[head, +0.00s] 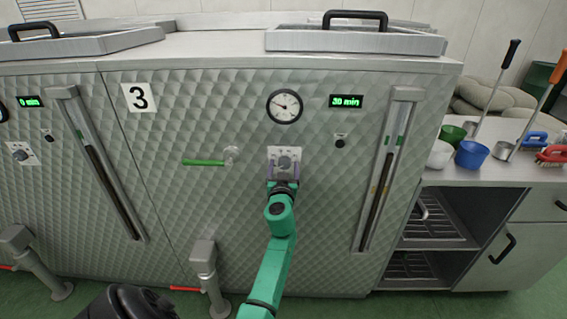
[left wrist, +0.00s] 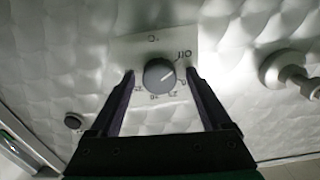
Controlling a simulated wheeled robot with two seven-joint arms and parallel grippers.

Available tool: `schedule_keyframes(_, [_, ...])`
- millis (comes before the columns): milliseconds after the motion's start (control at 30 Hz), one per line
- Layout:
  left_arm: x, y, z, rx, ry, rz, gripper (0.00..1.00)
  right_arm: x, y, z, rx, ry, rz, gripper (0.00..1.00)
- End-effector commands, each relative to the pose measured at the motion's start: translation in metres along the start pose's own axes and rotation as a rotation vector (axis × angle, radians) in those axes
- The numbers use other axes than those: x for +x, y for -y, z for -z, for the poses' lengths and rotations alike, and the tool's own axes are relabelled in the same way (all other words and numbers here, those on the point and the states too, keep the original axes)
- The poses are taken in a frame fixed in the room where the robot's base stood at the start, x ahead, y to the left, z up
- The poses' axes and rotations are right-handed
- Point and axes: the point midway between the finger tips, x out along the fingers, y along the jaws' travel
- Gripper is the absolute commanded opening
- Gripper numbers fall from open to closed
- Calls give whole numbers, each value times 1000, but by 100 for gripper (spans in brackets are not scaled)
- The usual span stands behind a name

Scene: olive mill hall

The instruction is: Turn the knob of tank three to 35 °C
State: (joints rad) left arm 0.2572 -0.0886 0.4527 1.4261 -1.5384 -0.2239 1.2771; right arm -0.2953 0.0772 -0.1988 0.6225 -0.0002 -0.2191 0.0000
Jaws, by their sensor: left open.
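Tank three (head: 180,130) is the quilted metal tank with the black 3 label (head: 139,97). Its grey round knob (head: 285,162) sits on a white dial plate (head: 273,152) below the gauge. In the left wrist view the knob (left wrist: 160,74) has a white mark pointing right and slightly up, just below the "Off" label (left wrist: 183,55). The other dial numbers are small and partly hidden, so I cannot read the setting surely. My left gripper (head: 284,174) is open, with one finger on each side of the knob (left wrist: 160,80) and visible gaps. My right gripper is not in view.
A round gauge (head: 284,106) and a "30 min" display (head: 346,101) are above the knob. A green-handled tap (head: 205,162) sticks out to its left, and a sight glass (head: 388,170) stands to its right. A counter (head: 480,175) with cups is at the right.

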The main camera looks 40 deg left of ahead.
Motion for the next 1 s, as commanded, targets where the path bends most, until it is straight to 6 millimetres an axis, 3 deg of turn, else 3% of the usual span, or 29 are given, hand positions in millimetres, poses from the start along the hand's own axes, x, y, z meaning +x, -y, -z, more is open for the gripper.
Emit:
schedule_keyframes(100, [0,0,0,0,0,0,78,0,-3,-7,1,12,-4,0])
schedule_keyframes(300, [0,0,0,-1,0,-1,1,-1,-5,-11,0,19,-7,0])
schedule_keyframes(667, [0,0,-1,39,1,-1,0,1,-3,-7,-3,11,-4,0])
schedule_keyframes(1000, [0,0,-2,249,1,-2,0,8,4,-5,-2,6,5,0])
